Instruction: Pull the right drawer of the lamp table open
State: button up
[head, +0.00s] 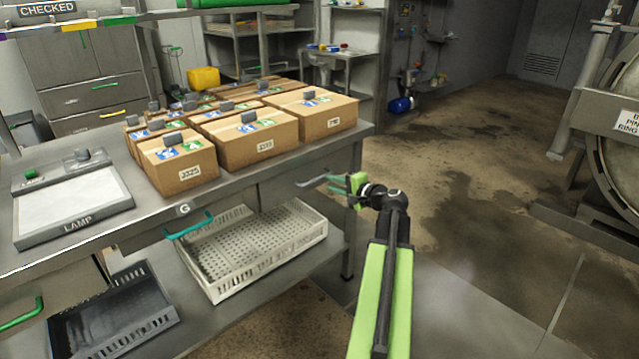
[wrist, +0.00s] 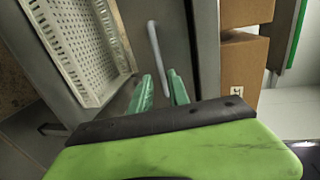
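The lamp table (head: 60,252) stands at the left in the head view. Its right drawer (head: 277,194) looks closed, flush under the top, with a grey bar handle (head: 312,181). The handle also shows in the wrist view (wrist: 154,45), as a pale bar running away from the fingers. My gripper (head: 338,184) is at the right end of this handle. In the wrist view its two green fingers (wrist: 160,83) are apart, with the handle's near end showing between them. I cannot tell whether the fingers touch it or how deep it sits between them.
Several cardboard boxes (head: 258,140) and a lamp panel (head: 72,205) are on the tabletop. A teal handle (head: 189,226) is further left. A white crate (head: 250,247) and a dark tray (head: 115,313) are on the lower shelf. Floor to the right is open.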

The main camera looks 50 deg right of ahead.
aim_at(320, 179)
jog(key=b+x, duration=0.1)
jog(key=x, duration=0.6)
jog(key=shift+w+f, duration=0.1)
jog(key=shift+w, duration=0.2)
grip_shut()
dwell(0.9)
